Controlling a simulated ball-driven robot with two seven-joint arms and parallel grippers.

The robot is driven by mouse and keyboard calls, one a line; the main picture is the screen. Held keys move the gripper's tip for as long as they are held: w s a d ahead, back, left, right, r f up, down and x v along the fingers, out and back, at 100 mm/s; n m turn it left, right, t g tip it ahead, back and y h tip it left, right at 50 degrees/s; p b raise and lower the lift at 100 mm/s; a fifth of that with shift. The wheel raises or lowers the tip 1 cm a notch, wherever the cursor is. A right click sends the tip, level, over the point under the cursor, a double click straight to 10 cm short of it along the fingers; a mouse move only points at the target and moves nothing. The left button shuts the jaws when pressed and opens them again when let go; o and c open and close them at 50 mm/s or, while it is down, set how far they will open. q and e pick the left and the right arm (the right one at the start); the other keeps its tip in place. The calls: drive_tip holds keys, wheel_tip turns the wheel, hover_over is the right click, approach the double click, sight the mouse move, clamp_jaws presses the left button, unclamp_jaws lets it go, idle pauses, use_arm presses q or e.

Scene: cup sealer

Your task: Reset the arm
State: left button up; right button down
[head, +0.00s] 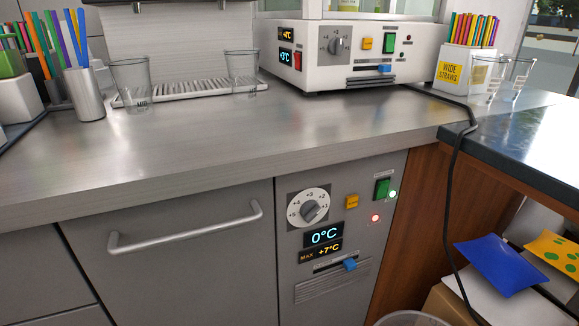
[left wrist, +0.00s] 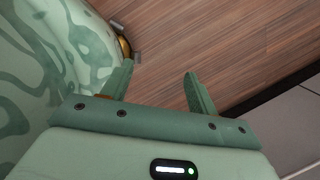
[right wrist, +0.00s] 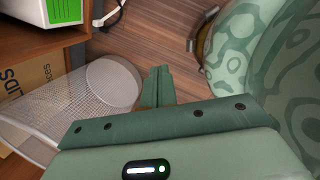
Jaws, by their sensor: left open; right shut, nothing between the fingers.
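My left gripper (left wrist: 158,88) shows in the left wrist view. Its two green fingers are spread apart with nothing between them, above the wooden floor (left wrist: 240,45). My right gripper (right wrist: 157,86) shows in the right wrist view. Its fingers are together and hold nothing. It is near a white mesh bin (right wrist: 105,88) that lies to its left in that picture. Neither gripper shows in the head view. My patterned green body is beside each gripper in the wrist views.
A steel counter (head: 200,140) carries clear cups (head: 130,85), a white machine (head: 345,55) and a box of straws (head: 462,65). Below are a drawer handle (head: 185,228) and a control panel (head: 325,240). A black cable (head: 453,190) hangs at right. A cardboard box (right wrist: 30,85) is by the bin.

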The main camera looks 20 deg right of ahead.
use_arm(q)
drive_tip(key=s+d+r+n+h+p, duration=0.2)
drive_tip(key=s+r+p, duration=0.9)
drive_tip(key=p, duration=1.3)
drive_tip(key=shift+s+d+n+p, duration=0.35)
drive_tip(key=shift+s+d+n, duration=0.05)
drive_tip(key=shift+s+n, duration=0.45)
use_arm(e)
drive_tip(key=s+a+r+m+y, duration=0.1)
drive_tip(key=s+r+m, duration=0.1)
drive_tip(key=s+r, duration=0.2)
drive_tip(key=s+a+r+m+y, duration=0.1)
drive_tip(key=s+r, duration=0.3)
drive_tip(key=s, duration=0.7)
drive_tip(key=shift+a+r+m, duration=0.25)
drive_tip(key=shift+a+m, duration=0.05)
drive_tip(key=shift+m, duration=0.1)
drive_tip(key=shift+s, duration=0.1)
